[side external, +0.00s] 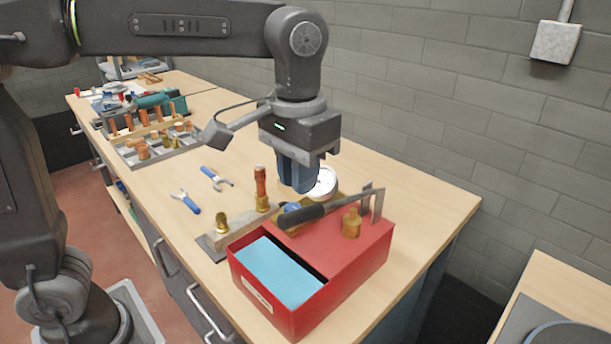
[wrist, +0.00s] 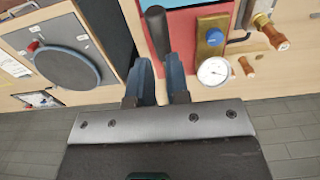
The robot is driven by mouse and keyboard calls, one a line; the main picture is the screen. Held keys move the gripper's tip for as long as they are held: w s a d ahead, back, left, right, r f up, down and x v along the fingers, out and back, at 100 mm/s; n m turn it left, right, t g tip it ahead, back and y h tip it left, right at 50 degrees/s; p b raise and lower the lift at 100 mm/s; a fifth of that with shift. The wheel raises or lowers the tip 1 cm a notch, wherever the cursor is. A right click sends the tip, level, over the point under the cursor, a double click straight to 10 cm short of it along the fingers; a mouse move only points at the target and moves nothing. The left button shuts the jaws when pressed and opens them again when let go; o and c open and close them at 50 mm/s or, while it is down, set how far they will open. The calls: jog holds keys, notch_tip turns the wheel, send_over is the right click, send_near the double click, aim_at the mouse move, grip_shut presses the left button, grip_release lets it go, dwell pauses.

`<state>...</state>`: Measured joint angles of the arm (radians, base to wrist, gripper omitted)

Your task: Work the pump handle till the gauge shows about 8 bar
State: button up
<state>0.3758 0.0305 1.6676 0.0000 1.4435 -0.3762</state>
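The red pump box (side external: 345,262), with blue liquid (side external: 277,272) in its open tank, stands near the bench's front end. Its black-gripped pump handle (side external: 315,211) lies nearly level across the top; in the wrist view the handle (wrist: 156,32) runs toward the gap between my fingers. My gripper (side external: 299,190) points down with blue fingers, just above or behind the handle. In the wrist view my gripper (wrist: 158,68) has its fingers apart; whether the handle lies between them is unclear. The round white gauge (wrist: 214,71) faces up; its reading is too small to tell.
A blue knob (wrist: 215,37) sits on a brass block beside the gauge. A copper pipe with brass fitting (side external: 260,190) stands left of the pump. Two blue-handled tools (side external: 186,202) and a parts tray (side external: 155,150) lie farther left. The bench's right rear is clear.

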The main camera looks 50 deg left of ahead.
aim_at(299, 210)
jog(key=shift+f, duration=0.1)
jog(key=shift+f, duration=2.15)
notch_tip(299, 210, down, 7)
jog(key=shift+r, duration=0.15)
jog(key=shift+f, duration=0.7)
jog(key=shift+r, duration=6.35)
